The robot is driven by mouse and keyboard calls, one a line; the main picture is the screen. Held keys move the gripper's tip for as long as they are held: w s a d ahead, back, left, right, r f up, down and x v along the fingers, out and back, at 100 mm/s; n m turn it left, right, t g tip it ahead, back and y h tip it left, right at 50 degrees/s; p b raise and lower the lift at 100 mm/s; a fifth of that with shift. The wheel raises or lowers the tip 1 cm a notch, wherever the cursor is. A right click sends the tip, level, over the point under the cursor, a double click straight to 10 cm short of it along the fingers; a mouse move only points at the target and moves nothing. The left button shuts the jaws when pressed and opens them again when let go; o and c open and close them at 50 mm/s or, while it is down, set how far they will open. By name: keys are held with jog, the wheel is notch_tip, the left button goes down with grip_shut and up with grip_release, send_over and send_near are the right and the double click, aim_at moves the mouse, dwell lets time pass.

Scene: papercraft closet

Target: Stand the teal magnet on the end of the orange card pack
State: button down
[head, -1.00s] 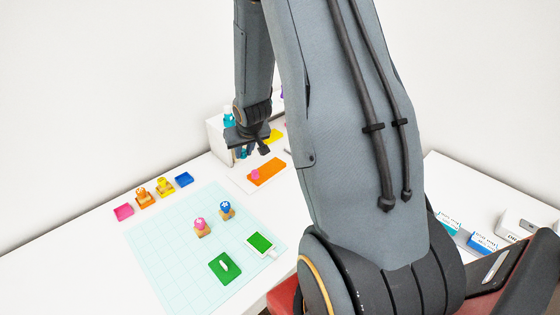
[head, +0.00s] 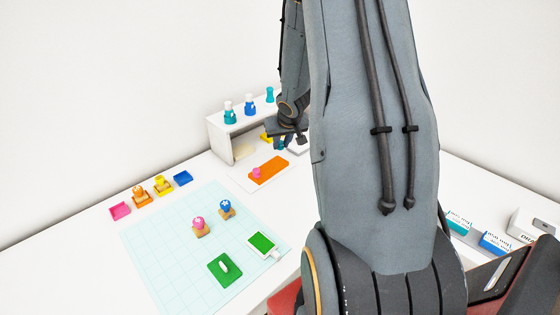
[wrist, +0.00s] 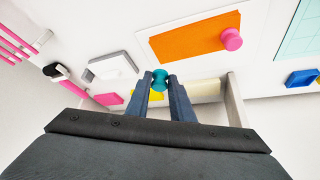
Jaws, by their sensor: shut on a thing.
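My gripper (wrist: 160,78) is shut on the teal magnet (wrist: 160,84), a small spool-shaped piece held between the fingertips in the wrist view. In the head view my gripper (head: 284,142) is above the back of the desk, behind and right of the orange card pack; the magnet cannot be made out clearly there. The orange card pack (head: 268,170) lies flat on a white sheet. It also shows in the wrist view (wrist: 185,38), apart from the held magnet. A pink magnet (wrist: 231,39) is at one end of the pack; it also shows in the head view (head: 256,173).
A white shelf (head: 222,140) with several teal and blue bottles on top stands behind the pack, close to my gripper. A pale blue cutting mat (head: 165,250) holds two stamps, a green pad and a green-screened device. Coloured pads line the left.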

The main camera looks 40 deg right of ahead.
aim_at(280, 159)
jog(key=shift+f+b, duration=1.9)
jog(key=shift+f, duration=0.65)
jog(key=shift+f, duration=0.2)
jog(key=c, duration=1.6)
grip_release()
jog(key=shift+o, duration=0.2)
jog(key=shift+r, duration=0.15)
jog(key=shift+s+r, duration=0.1)
jog(key=shift+r, duration=0.25)
jog(key=p+v, duration=0.6)
jog(key=v, duration=0.5)
jog(key=s+a+r+n+g, duration=0.1)
jog(key=s+a, duration=0.4)
jog(key=a, duration=0.3)
jog(key=s+a+r+n+g+y, duration=0.1)
jog(key=s+a+r+g, duration=0.1)
jog(key=s+a, duration=0.4)
jog(key=s+a+r+n+g+y, duration=0.1)
jog(key=s+a, duration=0.4)
jog(key=a, duration=0.7)
jog(key=shift+s+a+r+n, duration=0.2)
jog(key=shift+r+n, duration=0.2)
jog(key=shift+r, duration=0.35)
